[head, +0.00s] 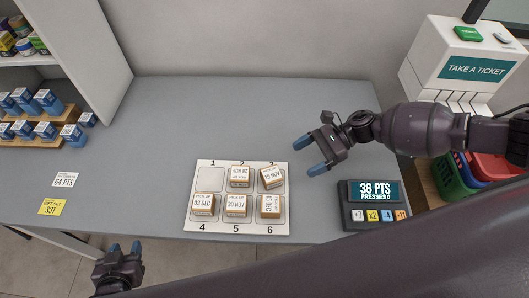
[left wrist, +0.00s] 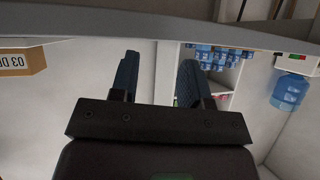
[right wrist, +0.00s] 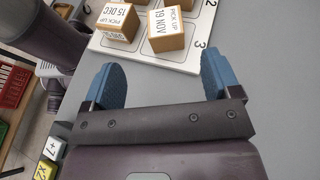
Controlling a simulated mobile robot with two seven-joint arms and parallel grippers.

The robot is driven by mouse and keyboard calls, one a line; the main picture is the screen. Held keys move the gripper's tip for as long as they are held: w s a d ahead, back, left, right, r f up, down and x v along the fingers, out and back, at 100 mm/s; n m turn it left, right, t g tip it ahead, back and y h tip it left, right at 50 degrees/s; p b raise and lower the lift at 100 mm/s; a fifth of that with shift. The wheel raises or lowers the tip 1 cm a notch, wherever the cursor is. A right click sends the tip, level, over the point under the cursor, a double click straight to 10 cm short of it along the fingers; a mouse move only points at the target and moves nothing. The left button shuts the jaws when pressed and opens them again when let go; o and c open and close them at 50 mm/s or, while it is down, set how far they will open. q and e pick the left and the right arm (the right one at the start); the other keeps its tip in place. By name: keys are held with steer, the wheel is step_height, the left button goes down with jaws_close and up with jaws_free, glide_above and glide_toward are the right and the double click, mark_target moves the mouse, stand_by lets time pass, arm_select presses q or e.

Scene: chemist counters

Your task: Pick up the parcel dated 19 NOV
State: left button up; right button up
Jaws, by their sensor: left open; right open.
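The parcel dated 19 NOV (head: 271,178) is a small box with a white top in slot 3 of the white numbered board (head: 214,162), at its back right. It sits slightly turned. It also shows in the right wrist view (right wrist: 167,30), beyond and between the fingertips. My right gripper (head: 312,159) is open and empty above the counter, right of the parcel and apart from it. My left gripper (head: 126,248) is open and empty at the counter's front edge, left of and below the board.
Other parcels stand in slots 2, 4, 5 and 6, including 03 DEC (head: 203,204), 30 NOV (head: 235,205) and 15 DEC (head: 269,205). Slot 1 is empty. A points keypad (head: 371,205) stands right of the board. A ticket machine (head: 462,67) is at the back right. The counter behind the board is clear.

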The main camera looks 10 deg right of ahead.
mark_target(274, 173)
steer(key=shift+w, duration=0.3)
steer(key=shift+w+a, duration=0.1)
steer(key=shift+a, duration=0.1)
steer(key=p+x, duration=0.1)
steer(key=x, duration=0.3)
steer(key=shift+a, duration=0.2)
steer(key=shift+x, duration=0.75)
steer(key=p+x, duration=0.1)
steer(key=x, duration=0.2)
steer(key=shift+a+f, duration=0.1)
steer(key=shift+a, duration=0.1)
steer(key=shift+a+f, duration=0.25)
steer(key=shift+a, duration=0.2)
arm_select(q)
steer(key=shift+s+r, duration=0.1)
steer(key=shift+r, duration=0.75)
arm_select(e)
steer(key=shift+c, duration=0.3)
steer(key=c, duration=1)
